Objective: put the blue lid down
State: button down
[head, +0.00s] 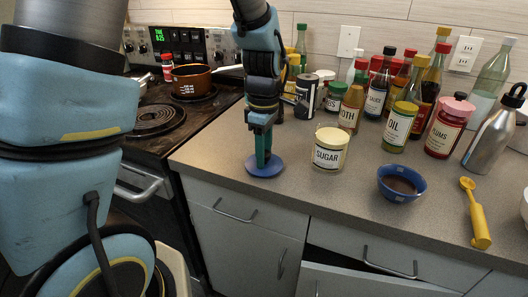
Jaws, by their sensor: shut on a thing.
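The blue lid (265,165) is a flat round disc at the left part of the grey counter (300,196), near its front edge. My gripper (263,153) points straight down and is shut on the lid from above. The lid looks level and at or very close to the counter surface; I cannot tell whether it touches. The sugar jar (330,150) stands just right of the lid, with a small gap between them.
A blue bowl (401,184) and a yellow scoop (476,213) are to the right. The coil stove (155,119) with a brown pot (191,78) is left. A drawer (365,283) stands partly open below.

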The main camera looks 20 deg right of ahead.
jog(key=shift+f, duration=0.1)
jog(key=shift+c, duration=2.4)
grip_release()
notch_tip(320, 180, up, 12)
jog(key=b, duration=0.1)
jog(key=a+f+m, duration=0.3)
jog(key=a, duration=0.5)
jog(key=w+a+f+m+t, duration=0.1)
jog(key=a+f+m, duration=0.2)
jog(key=a, duration=0.6)
jog(key=a+f+m, duration=0.3)
jog(key=a+m, duration=0.1)
jog(key=a, duration=0.4)
jog(key=shift+w+a+m+t, duration=0.15)
jog(key=shift+m+t, duration=0.15)
